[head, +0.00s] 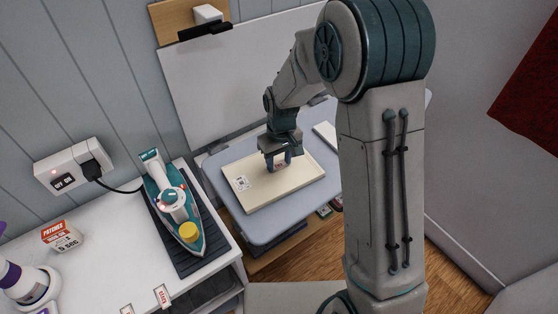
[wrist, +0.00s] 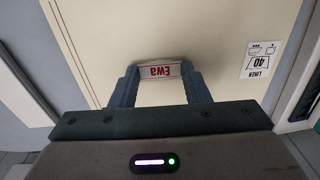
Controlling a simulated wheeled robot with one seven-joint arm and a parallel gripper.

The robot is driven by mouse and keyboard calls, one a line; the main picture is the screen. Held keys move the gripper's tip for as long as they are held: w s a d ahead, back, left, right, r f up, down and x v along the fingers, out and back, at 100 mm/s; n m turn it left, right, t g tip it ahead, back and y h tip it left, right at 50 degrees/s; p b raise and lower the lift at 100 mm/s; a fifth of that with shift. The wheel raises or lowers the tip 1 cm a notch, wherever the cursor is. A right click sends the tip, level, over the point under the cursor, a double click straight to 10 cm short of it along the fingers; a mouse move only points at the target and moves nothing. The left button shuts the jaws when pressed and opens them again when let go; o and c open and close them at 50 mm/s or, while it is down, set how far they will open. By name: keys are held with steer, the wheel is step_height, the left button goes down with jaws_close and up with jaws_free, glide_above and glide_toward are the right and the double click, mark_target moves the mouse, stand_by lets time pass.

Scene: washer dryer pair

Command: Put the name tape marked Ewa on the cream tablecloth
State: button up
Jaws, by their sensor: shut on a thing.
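The name tape marked Ewa (wrist: 160,70) is a small white strip with red lettering, upside down in the wrist view. My gripper (wrist: 159,78) is shut on it, one finger at each end. The cream tablecloth (wrist: 110,30) fills most of the wrist view behind the tape and has a printed linen care label. In the head view the folded cream tablecloth (head: 290,190) lies on the blue-grey ironing board (head: 258,228). My gripper (head: 279,163) is over its far middle part. I cannot tell whether the tape touches the cloth.
A teal iron (head: 180,215) stands on a dark mat on the white counter at left, with its cord in a wall socket (head: 75,165). Several name tapes (head: 162,297) lie at the counter's front. A paler flat item (head: 326,134) lies right of the cloth, partly hidden by my arm.

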mark_target(281, 165)
steer(key=o, duration=0.9)
steer(key=shift+s+f, duration=0.35)
steer(key=shift+f, duration=0.3)
steer(key=shift+s, duration=0.1)
steer(key=shift+d, duration=0.2)
steer(key=shift+w+r+p, duration=0.3)
steer(key=shift+r+p, duration=0.35)
steer(key=r, duration=0.8)
steer(key=r+b, duration=0.1)
steer(key=r, duration=0.3)
steer(key=shift+w+r, duration=0.1)
steer(key=shift+w, duration=0.15)
